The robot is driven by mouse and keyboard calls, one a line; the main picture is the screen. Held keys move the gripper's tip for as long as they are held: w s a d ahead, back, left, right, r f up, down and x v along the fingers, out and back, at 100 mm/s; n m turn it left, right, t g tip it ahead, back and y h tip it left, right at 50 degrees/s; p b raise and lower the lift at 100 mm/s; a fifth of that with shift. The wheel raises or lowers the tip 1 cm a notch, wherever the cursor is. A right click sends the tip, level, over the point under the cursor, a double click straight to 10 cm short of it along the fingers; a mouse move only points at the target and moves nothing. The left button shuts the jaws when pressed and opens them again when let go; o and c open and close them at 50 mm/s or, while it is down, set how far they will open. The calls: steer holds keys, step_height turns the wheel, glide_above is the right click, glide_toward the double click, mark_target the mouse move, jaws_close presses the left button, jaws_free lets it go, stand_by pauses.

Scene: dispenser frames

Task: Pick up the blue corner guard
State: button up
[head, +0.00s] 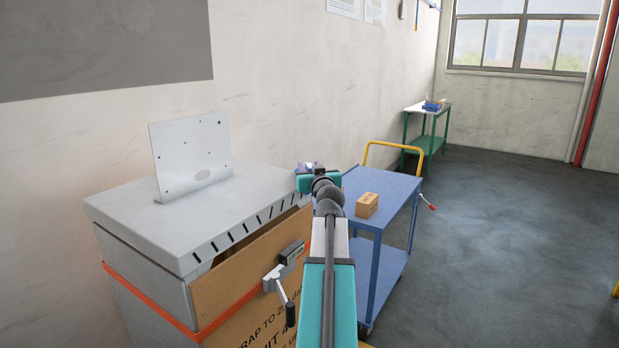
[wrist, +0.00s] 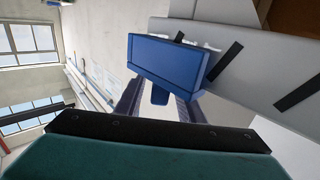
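The blue corner guard (wrist: 165,62) shows in the wrist view as a blue block with a narrow tab, by the grey slotted edge of the dispenser. My gripper (wrist: 158,96) has its two dark fingers apart, one on each side of the tab. Gaps seem to show between tab and fingers, so it looks open; contact deeper in is hidden. In the head view my gripper (head: 310,168) is beyond the right end of the dispenser top, small and mostly hidden by my wrist. I cannot make out the guard there.
The grey dispenser top (head: 140,215) carries an upright metal plate (head: 190,155). A cardboard panel (head: 245,285) and a crank handle (head: 285,290) are at its front. A blue cart (head: 385,190) bears a small box (head: 367,205). A green table (head: 428,143) stands farther back. Floor at right is clear.

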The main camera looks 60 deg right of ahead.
jaws_close()
steer(key=shift+r, duration=0.1)
steer(key=shift+r+b, duration=0.3)
steer(key=shift+r, duration=1.2)
steer(key=shift+s+r, duration=0.15)
steer(key=shift+r, duration=0.05)
steer(key=b+v, duration=0.1)
steer(key=v, duration=0.6)
steer(key=s+d+r+b+v, duration=0.1)
steer(key=b+v, duration=0.1)
steer(key=v, duration=0.6)
steer(key=shift+s+r, duration=0.25)
steer(key=shift+s, duration=0.3)
steer(key=shift+d, duration=0.1)
